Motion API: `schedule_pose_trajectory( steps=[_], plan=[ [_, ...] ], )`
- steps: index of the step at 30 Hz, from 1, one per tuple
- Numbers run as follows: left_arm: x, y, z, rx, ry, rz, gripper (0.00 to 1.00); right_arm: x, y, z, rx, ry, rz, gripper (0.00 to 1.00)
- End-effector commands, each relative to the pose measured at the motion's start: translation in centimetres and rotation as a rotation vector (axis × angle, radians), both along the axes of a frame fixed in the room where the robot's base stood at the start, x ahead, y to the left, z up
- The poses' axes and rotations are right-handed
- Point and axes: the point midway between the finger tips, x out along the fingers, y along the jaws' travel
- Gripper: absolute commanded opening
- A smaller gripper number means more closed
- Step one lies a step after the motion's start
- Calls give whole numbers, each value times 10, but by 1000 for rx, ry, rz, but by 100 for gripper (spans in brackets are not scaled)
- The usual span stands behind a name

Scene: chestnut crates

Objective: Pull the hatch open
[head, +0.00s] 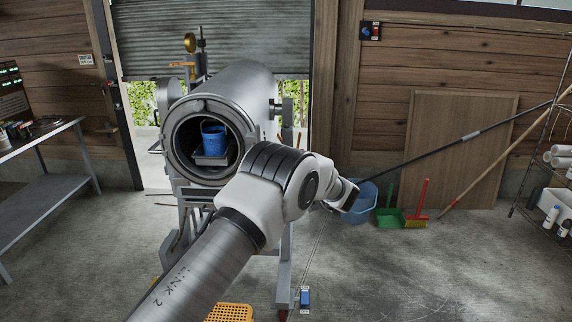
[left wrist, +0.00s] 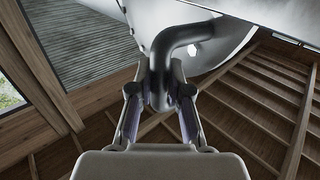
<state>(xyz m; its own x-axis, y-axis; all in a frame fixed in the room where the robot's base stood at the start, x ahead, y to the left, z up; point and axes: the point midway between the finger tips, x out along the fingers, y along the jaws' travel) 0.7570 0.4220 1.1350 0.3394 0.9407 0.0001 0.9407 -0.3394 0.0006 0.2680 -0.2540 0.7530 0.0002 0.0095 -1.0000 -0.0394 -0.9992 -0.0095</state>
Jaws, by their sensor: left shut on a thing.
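The grey metal drum (head: 250,95) stands in the middle of the head view with its round front opening uncovered. A blue bucket (head: 213,143) sits inside the opening. In the left wrist view my left gripper (left wrist: 160,92) is shut on a bent dark metal handle (left wrist: 180,38), with a finger on each side of its lower end. The handle is in front of a pale metal surface (left wrist: 228,38), which appears to be part of the hatch. In the head view my left arm covers the drum's lower right side, and I cannot make out the hatch or the gripped handle there. My right gripper is not seen.
A workbench (head: 40,135) stands at the left. A blue tub (head: 362,203), a green dustpan (head: 390,217) and a red-handled brush (head: 418,205) are on the floor at the right. A yellow crate (head: 230,313) lies near the front. The right foreground floor is clear.

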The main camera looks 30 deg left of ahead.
Motion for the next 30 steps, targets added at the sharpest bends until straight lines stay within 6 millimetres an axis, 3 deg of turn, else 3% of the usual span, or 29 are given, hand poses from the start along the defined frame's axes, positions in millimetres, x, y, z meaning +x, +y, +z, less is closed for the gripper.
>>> schedule_pose_trajectory(
  steps=[3,4,6,17,20,30],
  plan=[
    [1,2,6,5,-8,1,0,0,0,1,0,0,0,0],
    [1,2,7,5,-8,1,24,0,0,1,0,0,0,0],
    [1,2,6,4,-8,1,43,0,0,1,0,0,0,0],
    [-1,-4,3,3,-4,-2,43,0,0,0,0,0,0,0],
    [-6,-18,3,3,-2,-2,43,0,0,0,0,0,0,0],
    [-34,-93,3,3,-4,-1,43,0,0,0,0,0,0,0]
  ],
)
